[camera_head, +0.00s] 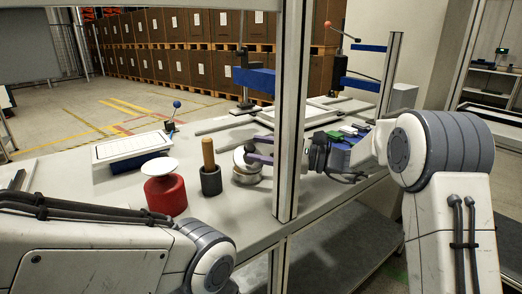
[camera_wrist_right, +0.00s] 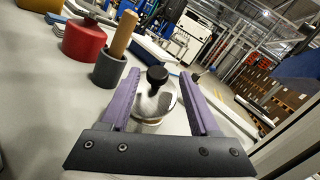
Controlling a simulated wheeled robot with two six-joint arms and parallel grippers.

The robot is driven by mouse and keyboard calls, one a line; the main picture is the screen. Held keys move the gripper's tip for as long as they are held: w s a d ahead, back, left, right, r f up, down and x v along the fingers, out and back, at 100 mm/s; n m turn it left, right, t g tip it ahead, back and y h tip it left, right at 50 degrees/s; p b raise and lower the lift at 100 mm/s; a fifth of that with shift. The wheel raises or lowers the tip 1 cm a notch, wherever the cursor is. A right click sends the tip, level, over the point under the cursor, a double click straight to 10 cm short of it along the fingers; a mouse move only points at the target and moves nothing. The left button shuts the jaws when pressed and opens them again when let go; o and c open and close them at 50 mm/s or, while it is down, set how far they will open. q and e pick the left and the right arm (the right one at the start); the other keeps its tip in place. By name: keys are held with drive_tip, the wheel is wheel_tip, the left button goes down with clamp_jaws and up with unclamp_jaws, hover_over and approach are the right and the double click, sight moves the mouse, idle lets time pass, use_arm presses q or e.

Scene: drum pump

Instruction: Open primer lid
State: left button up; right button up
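A round silver metal pot (camera_head: 247,168) with a lid stands on the grey table. In the right wrist view its shiny lid (camera_wrist_right: 148,104) carries a black knob (camera_wrist_right: 157,75). My right gripper (camera_head: 258,149) reaches in from the right at the pot. In the right wrist view, its purple fingers (camera_wrist_right: 157,48) are spread wide, with the knob and lid between them. I see gaps beside the knob, so the fingers are not closed on it. My left arm crosses the lower left of the head view, and its gripper is out of the picture.
A dark grey cup (camera_head: 211,183) with a wooden handle (camera_head: 208,152) stands just left of the pot. A vertical frame post (camera_head: 291,110) stands close to my right gripper.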

drive_tip(key=shift+s+a, duration=0.1)
drive_tip(key=p+v, duration=0.1)
drive_tip(key=v, duration=0.9)
drive_tip(key=shift+d, duration=0.25)
